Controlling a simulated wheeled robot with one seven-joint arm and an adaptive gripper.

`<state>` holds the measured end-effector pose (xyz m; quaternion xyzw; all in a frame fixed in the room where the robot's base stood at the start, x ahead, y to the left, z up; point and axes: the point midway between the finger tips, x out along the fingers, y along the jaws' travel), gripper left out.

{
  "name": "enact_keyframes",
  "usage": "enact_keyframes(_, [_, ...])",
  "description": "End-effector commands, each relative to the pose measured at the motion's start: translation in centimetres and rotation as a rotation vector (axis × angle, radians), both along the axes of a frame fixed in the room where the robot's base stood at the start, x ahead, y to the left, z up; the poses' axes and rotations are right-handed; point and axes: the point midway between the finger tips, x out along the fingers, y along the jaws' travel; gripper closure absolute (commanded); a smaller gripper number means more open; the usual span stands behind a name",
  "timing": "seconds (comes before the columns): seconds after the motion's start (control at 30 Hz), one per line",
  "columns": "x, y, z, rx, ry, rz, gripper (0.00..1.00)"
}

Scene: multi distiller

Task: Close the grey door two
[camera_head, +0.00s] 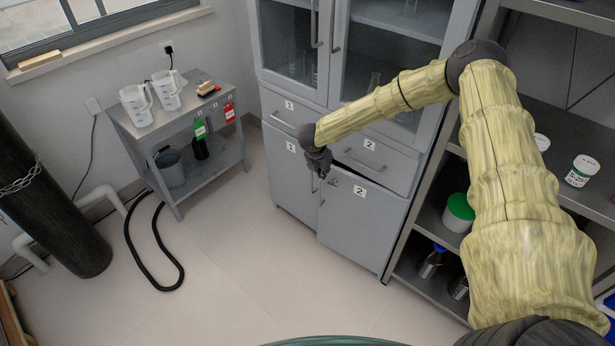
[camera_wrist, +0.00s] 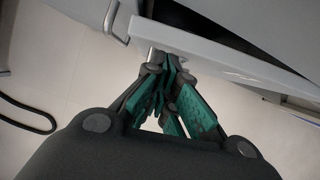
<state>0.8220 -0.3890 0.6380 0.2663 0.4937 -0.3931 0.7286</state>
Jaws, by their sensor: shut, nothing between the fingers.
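The grey door two (camera_head: 350,232), marked with a "2" label, is the lower right door of the grey cabinet. It stands ajar, with a dark gap along its top. My gripper (camera_head: 321,172) is at the door's upper left corner, and the door's handle is mostly hidden there. In the wrist view, my gripper (camera_wrist: 167,85) has its green-padded fingers together, close to the pale door edge (camera_wrist: 215,62) and a short metal bar. I cannot tell whether they touch the door. Nothing shows between the fingers.
Grey door one (camera_head: 292,180) and the drawers above look shut. An open shelf rack (camera_head: 398,235) with jars stands close on the right. A small metal cart (camera_head: 222,160) with jugs stands left. A black hose (camera_head: 135,245) lies on the floor. The floor in front of the cabinet is clear.

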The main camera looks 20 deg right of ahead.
Motion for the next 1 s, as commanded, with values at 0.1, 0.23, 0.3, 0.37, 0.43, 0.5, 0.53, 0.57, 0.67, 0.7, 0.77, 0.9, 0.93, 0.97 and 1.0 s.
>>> enact_keyframes(0.1, [0.0,-0.8,0.0,0.000,0.000,-0.018,1.00])
enact_keyframes(0.23, [0.0,-1.1,0.0,0.000,0.000,-0.024,1.00])
enact_keyframes(0.3, [0.0,-1.1,0.0,0.000,0.000,-0.024,1.00])
enact_keyframes(0.37, [0.0,-1.0,0.0,0.000,0.000,-0.022,1.00])
enact_keyframes(0.43, [0.0,-1.0,0.0,0.000,0.000,-0.022,1.00])
enact_keyframes(0.5, [0.0,-1.0,0.0,0.000,0.000,-0.022,1.00])
enact_keyframes(0.53, [0.0,-1.0,0.0,0.000,0.000,-0.022,1.00])
enact_keyframes(0.57, [0.0,-1.0,0.0,0.000,0.000,-0.022,1.00])
enact_keyframes(0.67, [0.0,-0.7,0.0,0.000,0.000,-0.021,1.00])
enact_keyframes(0.7, [-0.1,-0.5,0.0,0.000,0.000,-0.019,1.00])
enact_keyframes(0.77, [-0.3,0.0,0.0,0.001,0.001,-0.018,1.00])
enact_keyframes(0.9, [-1.0,2.0,-0.1,0.002,0.001,-0.016,1.00])
enact_keyframes(0.93, [-1.1,2.5,-0.1,0.002,0.001,-0.016,1.00])
enact_keyframes(0.97, [-1.3,3.0,-0.1,0.001,0.001,-0.015,1.00])
enact_keyframes(1.0, [-1.3,3.0,0.8,0.002,-0.003,-0.019,1.00])
